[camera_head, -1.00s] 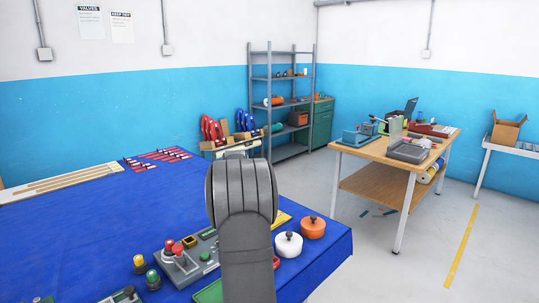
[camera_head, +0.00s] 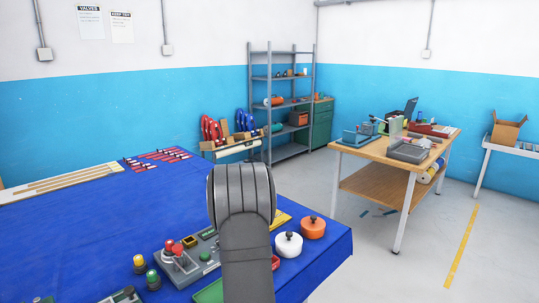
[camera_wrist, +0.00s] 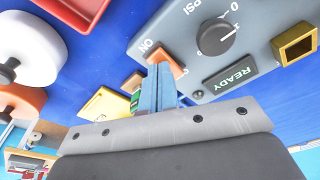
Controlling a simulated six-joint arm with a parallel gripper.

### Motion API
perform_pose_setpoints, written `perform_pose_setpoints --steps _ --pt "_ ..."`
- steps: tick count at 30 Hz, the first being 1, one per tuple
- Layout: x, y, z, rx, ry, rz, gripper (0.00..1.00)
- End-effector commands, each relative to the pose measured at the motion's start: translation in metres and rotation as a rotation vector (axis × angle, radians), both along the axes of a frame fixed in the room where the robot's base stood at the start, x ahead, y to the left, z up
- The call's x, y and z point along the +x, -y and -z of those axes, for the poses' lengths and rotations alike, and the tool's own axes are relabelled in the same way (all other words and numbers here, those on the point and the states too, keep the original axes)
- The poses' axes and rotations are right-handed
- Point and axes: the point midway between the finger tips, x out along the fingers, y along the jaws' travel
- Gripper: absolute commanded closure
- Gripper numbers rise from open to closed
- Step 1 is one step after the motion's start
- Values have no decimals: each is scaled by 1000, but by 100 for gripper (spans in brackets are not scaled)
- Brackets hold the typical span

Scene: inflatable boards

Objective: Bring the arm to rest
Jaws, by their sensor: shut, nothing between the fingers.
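My arm stands at the front middle of the head view and hides my gripper there. In the wrist view my gripper (camera_wrist: 158,88) is shut, its fingers together with nothing between them. It points over the blue-covered table (camera_head: 90,225). A grey control panel (camera_wrist: 190,50) with a black PSI knob (camera_wrist: 216,35), a READY label (camera_wrist: 229,73) and an orange switch (camera_wrist: 166,62) marked ON lies beyond the fingers. In this view the fingertips overlap the area by the switch; I cannot tell whether they touch it.
A white knobbed disc (camera_head: 288,245) and an orange one (camera_head: 313,228) stand right of my arm. Yellow (camera_head: 139,263) and green (camera_head: 153,280) buttons and a red-topped control (camera_head: 172,248) are to its left. The left middle of the blue table is clear. A wooden workbench (camera_head: 360,150) stands behind.

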Motion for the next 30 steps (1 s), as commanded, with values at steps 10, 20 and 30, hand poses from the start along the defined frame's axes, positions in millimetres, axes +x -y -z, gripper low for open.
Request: perform_pose_setpoints --steps 10,20,30 --pt "0 0 5 1 2 0 100" --pt "1 0 -14 1 4 0 100" --pt "-1 0 -48 -1 -4 0 100"
